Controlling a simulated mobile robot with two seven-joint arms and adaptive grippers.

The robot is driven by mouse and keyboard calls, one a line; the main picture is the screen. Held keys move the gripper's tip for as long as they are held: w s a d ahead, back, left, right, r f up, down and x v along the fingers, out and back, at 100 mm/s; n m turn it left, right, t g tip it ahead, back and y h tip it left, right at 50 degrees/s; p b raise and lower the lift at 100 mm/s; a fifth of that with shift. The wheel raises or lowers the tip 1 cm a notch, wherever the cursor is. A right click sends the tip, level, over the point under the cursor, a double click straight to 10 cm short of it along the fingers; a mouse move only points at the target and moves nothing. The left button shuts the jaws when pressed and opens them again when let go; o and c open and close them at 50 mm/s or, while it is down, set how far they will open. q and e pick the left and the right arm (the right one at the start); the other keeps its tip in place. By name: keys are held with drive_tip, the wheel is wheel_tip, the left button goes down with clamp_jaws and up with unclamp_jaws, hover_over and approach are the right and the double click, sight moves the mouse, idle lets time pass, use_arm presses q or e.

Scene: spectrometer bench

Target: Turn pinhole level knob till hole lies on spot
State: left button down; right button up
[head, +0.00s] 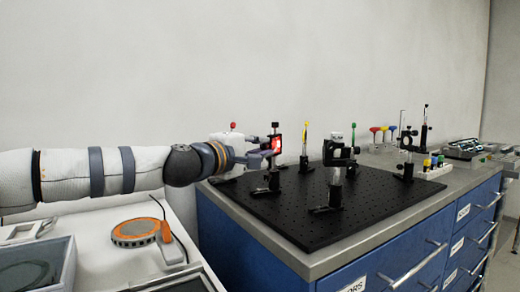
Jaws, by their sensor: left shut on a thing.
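The pinhole mount (278,151) stands upright on a post at the left side of the black breadboard. A bright red spot (277,144) glows on its plate. My left gripper (263,153) reaches in from the left and is shut at the mount's left side, on what appears to be the pinhole level knob. The fingers hide the knob, and the hole is too small to tell apart from the red glow. My right gripper is not in view.
The black breadboard (300,228) carries other post mounts, including a dark one (337,155) in front and one (406,140) to the right. A yellow-topped post (305,135) stands behind. Coloured-handled drivers (383,130) stand at the back right.

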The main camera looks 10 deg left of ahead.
use_arm(q)
drive_tip(key=n, duration=0.4)
drive_tip(key=shift+f+n+b, duration=0.15)
drive_tip(key=shift+n+b, duration=0.15)
drive_tip(key=n, duration=0.3)
drive_tip(key=shift+n+b, duration=0.3)
drive_tip(key=shift+n, duration=0.1)
drive_tip(key=n+b, duration=0.1)
drive_tip(key=n, duration=0.3)
drive_tip(key=shift+n+b, duration=0.3)
drive_tip(key=shift+n, duration=1.2)
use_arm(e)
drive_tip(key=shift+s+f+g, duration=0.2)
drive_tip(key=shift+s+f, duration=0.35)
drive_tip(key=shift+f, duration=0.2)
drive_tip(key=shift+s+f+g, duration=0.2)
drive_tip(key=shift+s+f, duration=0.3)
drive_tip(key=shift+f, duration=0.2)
use_arm(q)
drive_tip(key=c, duration=1.6)
unclamp_jaws()
drive_tip(key=shift+d, duration=0.1)
drive_tip(key=shift+o, duration=0.2)
